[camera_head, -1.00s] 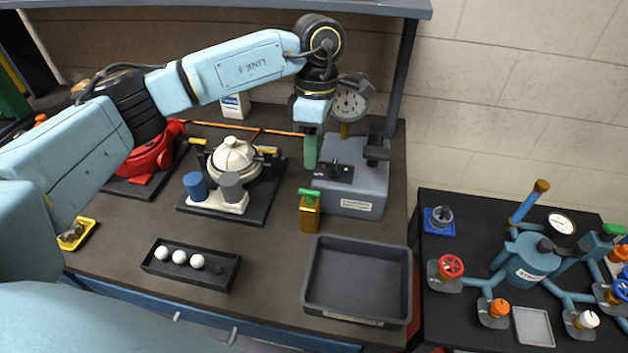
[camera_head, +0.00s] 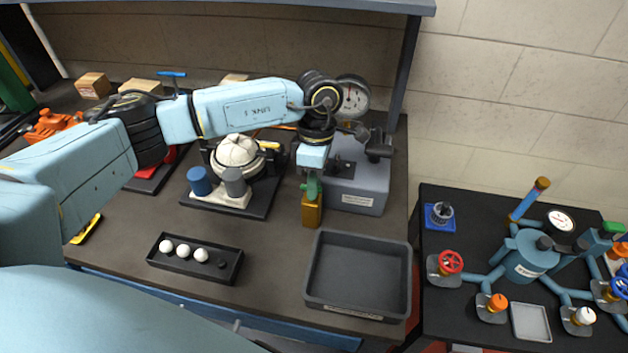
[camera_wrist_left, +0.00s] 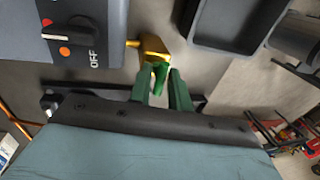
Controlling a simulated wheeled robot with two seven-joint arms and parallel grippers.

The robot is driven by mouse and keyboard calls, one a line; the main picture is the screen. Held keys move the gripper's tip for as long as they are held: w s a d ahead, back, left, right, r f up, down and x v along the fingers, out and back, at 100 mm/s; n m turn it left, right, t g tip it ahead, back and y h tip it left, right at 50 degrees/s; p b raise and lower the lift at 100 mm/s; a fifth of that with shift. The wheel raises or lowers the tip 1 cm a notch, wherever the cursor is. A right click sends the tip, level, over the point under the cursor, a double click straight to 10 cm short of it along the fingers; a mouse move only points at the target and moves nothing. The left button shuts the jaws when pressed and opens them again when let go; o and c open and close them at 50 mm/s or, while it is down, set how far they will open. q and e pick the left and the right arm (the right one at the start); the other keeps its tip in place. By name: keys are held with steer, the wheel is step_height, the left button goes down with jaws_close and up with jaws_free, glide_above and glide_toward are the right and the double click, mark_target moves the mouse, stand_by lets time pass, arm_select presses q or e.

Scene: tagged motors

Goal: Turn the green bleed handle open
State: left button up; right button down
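The green bleed handle (camera_wrist_left: 160,77) sits on a small brass valve block (camera_head: 312,212) in front of the grey box. In the head view my gripper mostly hides the handle. My left gripper (camera_head: 312,187) points down at the top of the block. In the left wrist view its two green fingers (camera_wrist_left: 162,82) are apart, one on each side of the handle, with a gap visible; whether either touches it I cannot tell. My right gripper is in neither view.
The grey box (camera_head: 358,185) with a dark switch marked OFF (camera_wrist_left: 70,34) and a gauge (camera_head: 354,98) stands close behind the valve. An empty grey tray (camera_head: 358,317) lies in front. A motor on a base (camera_head: 238,160) stands to the left. A piped side table (camera_head: 462,215) is at right.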

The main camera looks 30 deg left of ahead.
arm_select(q)
jaws_close()
